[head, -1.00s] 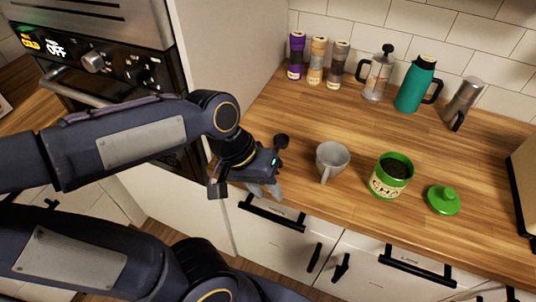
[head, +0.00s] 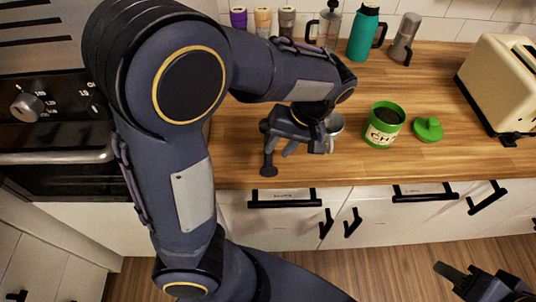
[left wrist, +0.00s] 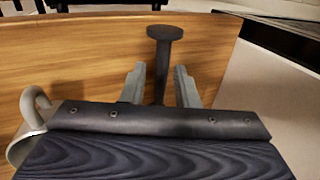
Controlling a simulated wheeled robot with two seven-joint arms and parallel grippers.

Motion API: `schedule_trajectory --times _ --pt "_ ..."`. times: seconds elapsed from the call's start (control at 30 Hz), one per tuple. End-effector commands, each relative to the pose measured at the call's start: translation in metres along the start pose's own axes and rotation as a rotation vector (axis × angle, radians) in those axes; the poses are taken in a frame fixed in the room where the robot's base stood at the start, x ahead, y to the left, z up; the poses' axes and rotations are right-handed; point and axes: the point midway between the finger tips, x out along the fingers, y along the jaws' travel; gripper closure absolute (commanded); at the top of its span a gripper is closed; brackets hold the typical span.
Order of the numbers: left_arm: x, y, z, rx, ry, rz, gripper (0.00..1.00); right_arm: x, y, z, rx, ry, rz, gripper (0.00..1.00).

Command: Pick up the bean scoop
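The near end of the handle is hidden by the gripper body. My right gripper (head: 458,274) is at the lower right, partly cut off, away from the counter.
A toaster (head: 497,82) is far right. Bottles and jars line the wall.

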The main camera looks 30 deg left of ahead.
Motion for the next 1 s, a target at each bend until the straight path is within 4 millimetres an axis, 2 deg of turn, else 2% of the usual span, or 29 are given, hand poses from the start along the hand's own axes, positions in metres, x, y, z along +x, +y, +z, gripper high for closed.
schedule_trajectory --times 0.1,0.23,0.53,0.57,0.77,1.0 --pt "0.02 -0.003 0.001 -0.001 -0.004 -0.005 0.72 -0.001 0.0 0.0 0.0 0.0 0.0 0.64" --pt "0.037 -0.003 0.0 0.0 -0.002 -0.002 0.72 0.001 0.0 0.001 0.0 0.0 0.0 0.64" --pt "0.043 -0.003 0.0 0.001 -0.001 0.001 0.72 0.001 0.0 0.001 0.0 0.0 0.0 0.64" --pt "0.043 -0.003 0.0 0.001 -0.001 0.001 0.74 0.001 0.0 0.001 0.0 0.0 0.0 0.64" --pt "0.042 -0.003 0.0 0.001 -0.001 0.001 1.0 0.001 0.0 0.001 0.0 0.0 0.0 0.64" --pt "0.042 -0.003 0.0 0.001 -0.001 0.001 1.0 0.001 0.0 0.001 0.0 0.0 0.0 0.64"
